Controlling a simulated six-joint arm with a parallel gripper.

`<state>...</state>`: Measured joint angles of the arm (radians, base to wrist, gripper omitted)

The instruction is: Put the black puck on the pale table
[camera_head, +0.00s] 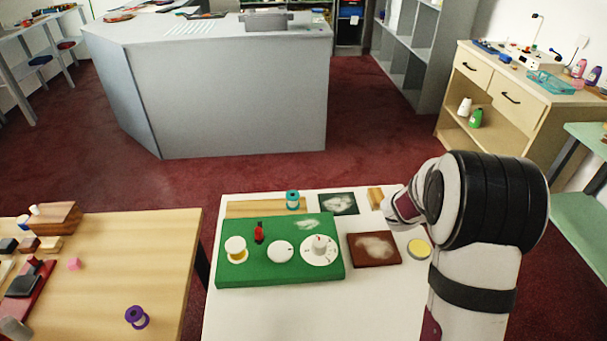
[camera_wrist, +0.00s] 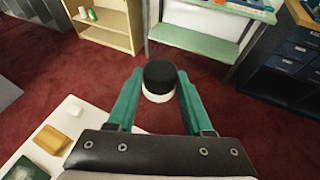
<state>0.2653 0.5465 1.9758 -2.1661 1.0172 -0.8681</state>
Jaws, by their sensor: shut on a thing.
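In the wrist view my gripper (camera_wrist: 160,88) has two teal fingers shut on a black puck (camera_wrist: 160,72) with a cream-white lower part. The red floor shows around and behind it in that view. In the head view my arm covers the gripper and the puck, so neither shows there. The white table (camera_head: 385,305) stands in the middle foreground, and its corner shows at lower left in the wrist view (camera_wrist: 95,115). A pale wooden table (camera_head: 100,285) stands to its left.
The white table carries a green board (camera_head: 280,274) with several pieces, a brown swatch (camera_head: 372,250), a dark swatch (camera_head: 338,204), a teal spool (camera_head: 292,200) and a yellow-topped disc (camera_head: 419,248). Its front is clear. The wooden table holds a purple spool (camera_head: 137,317) and blocks.

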